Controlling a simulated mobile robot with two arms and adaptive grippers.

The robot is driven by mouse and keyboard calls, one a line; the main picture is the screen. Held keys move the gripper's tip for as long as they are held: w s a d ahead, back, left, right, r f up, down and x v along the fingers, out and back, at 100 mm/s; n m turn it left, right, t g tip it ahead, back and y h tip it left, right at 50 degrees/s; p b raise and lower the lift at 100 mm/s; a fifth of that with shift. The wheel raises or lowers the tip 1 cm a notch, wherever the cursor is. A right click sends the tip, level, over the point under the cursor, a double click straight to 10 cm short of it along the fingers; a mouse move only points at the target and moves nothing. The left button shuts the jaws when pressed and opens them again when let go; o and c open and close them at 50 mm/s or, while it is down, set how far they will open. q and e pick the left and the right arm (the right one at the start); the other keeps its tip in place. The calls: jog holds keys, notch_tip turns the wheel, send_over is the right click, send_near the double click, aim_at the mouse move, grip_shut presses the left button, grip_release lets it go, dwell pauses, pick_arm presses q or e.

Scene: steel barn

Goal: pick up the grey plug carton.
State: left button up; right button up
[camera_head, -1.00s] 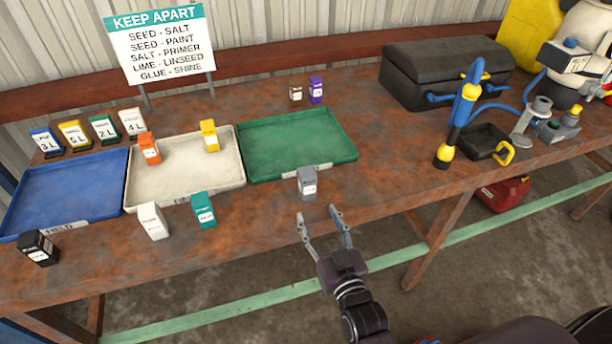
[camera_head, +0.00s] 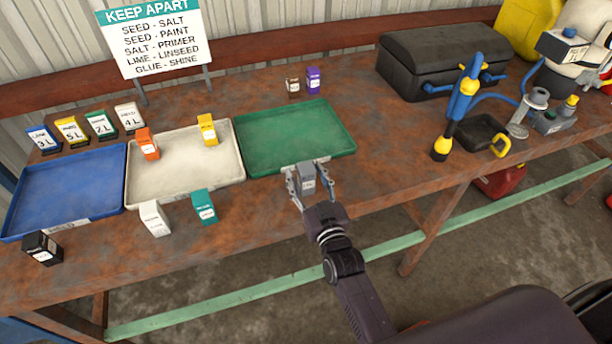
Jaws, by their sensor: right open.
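The grey plug carton (camera_head: 308,178) stands upright on the rusty bench, just in front of the green tray (camera_head: 296,138). My right gripper (camera_head: 308,186) reaches in from the front edge of the bench. Its fingers are open, one on each side of the carton. I cannot tell whether either finger touches it. The lower part of the carton is partly hidden by the gripper. My left gripper is not in view.
A white carton (camera_head: 154,218) and a teal carton (camera_head: 204,207) stand left of the gripper. A cream tray (camera_head: 180,188) holds an orange carton (camera_head: 147,143) and a yellow carton (camera_head: 207,129). A black toolbox (camera_head: 440,62) stands at the back right.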

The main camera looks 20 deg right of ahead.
jog(key=shift+c, duration=0.5)
jog(key=c, duration=1.2)
jog(key=shift+r, duration=0.1)
